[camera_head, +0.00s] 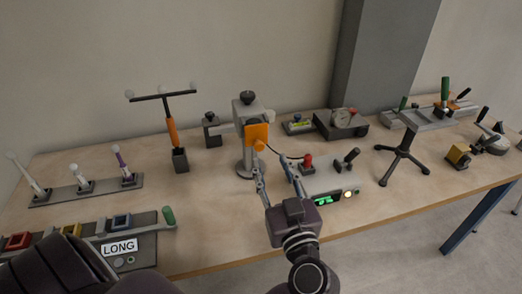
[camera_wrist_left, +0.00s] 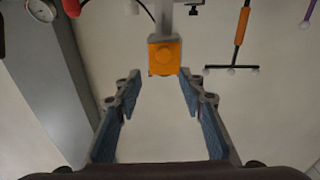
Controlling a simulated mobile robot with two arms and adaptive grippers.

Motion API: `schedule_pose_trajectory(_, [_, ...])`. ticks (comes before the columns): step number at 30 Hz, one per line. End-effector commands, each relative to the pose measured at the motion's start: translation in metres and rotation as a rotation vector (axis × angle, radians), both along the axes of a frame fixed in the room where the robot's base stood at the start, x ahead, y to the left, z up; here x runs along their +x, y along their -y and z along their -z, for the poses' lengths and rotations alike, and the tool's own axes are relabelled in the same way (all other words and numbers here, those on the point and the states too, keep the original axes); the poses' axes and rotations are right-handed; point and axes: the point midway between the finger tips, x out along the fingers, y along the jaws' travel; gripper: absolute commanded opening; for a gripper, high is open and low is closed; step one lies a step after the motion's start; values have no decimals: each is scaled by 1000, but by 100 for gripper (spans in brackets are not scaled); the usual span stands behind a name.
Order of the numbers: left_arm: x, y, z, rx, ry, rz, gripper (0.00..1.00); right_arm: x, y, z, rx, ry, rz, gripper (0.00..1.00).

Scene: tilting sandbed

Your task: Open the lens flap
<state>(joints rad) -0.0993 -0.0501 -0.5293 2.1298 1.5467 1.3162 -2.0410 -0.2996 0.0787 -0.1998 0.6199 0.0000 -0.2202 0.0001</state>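The orange lens flap (camera_head: 256,134) sits on the front of a grey head on a stand (camera_head: 245,108) with a black knob on top. The flap hangs upright against the head and has a small round knob low on its face. My left gripper (camera_head: 270,163) is open and empty, just below and in front of the flap, its fingers pointing at the stand. In the left wrist view the flap (camera_wrist_left: 164,56) shows beyond and between the fingertips (camera_wrist_left: 160,76), with a gap to both. My right gripper is not in view.
A grey box with a red knob and green display (camera_head: 328,183) stands right of my left gripper. A black tripod (camera_head: 402,152) is further right. A T-shaped tool with an orange handle (camera_head: 173,130) stands to the left. Bare table lies left of the gripper.

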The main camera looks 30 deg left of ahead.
Motion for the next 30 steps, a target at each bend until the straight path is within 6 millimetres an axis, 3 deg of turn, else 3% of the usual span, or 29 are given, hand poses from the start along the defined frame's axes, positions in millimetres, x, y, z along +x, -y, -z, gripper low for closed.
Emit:
schedule_pose_trajectory(5, [0, -6, 12, -18, -59, -31, 37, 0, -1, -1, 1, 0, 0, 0])
schedule_pose_trajectory(18, [41, -55, 11, -16, -55, -32, 37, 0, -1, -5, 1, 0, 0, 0])
schedule_pose_trajectory(30, [47, -62, 12, -19, -55, -30, 37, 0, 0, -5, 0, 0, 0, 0])
